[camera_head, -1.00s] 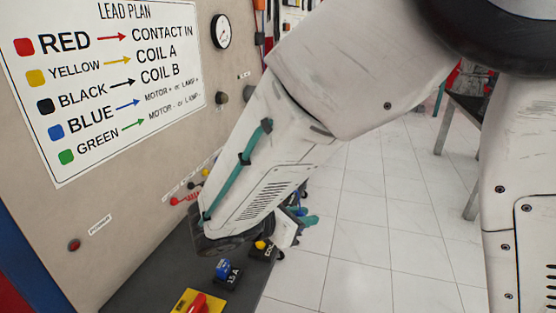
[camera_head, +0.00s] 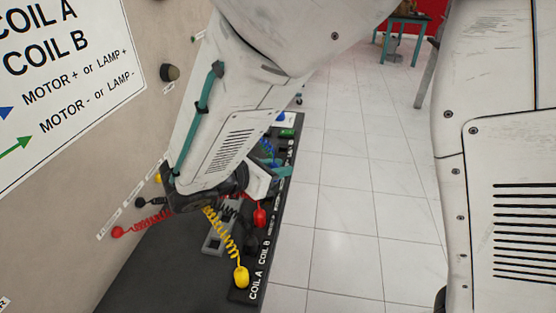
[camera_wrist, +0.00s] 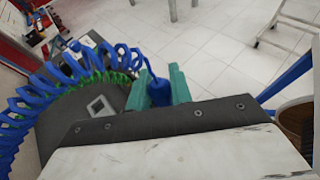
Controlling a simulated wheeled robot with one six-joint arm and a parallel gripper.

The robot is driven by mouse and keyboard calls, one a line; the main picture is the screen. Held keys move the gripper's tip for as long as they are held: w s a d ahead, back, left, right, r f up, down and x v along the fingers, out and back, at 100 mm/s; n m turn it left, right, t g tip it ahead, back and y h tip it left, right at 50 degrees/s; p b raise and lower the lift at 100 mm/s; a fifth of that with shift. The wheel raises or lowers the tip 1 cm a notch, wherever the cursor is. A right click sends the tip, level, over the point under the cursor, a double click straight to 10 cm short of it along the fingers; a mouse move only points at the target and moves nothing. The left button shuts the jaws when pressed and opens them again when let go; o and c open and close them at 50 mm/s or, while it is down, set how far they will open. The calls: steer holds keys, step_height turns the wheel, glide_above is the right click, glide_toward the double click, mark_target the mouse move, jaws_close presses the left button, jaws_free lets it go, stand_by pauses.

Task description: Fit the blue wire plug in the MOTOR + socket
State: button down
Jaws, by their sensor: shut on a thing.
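My gripper (camera_wrist: 160,88) has teal fingers and is shut on the blue wire plug (camera_wrist: 158,93) in the wrist view. The blue coiled lead (camera_wrist: 65,72) runs left from the plug, beside a green coil. In the head view my arm hides much of the gripper; a teal finger (camera_head: 283,171) and some blue (camera_head: 266,148) show past it, over the dark bench panel. The MOTOR + socket cannot be made out in either view. The lead plan board (camera_head: 60,75) pairs a blue arrow with "MOTOR + or LAMP +".
The yellow plug (camera_head: 241,277) is by the COIL A label, with the red plug (camera_head: 260,217) farther along the dark bench (camera_head: 165,270). Another red plug (camera_head: 118,232) is at the wall. A green plug (camera_head: 287,132) is at the far end. Tiled floor right is clear.

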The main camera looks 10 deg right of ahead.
mark_target(270, 202)
steer(key=shift+s+a+f, duration=0.1)
steer(key=shift+a+f, duration=0.15)
steer(key=shift+f, duration=0.2)
steer(key=shift+s+a+f, duration=0.1)
steer(key=shift+a+f, duration=0.15)
steer(key=shift+f, duration=1.5)
steer(key=shift+s+a, duration=0.1)
steer(key=shift+a, duration=0.25)
steer(key=c, duration=1.5)
jaws_free()
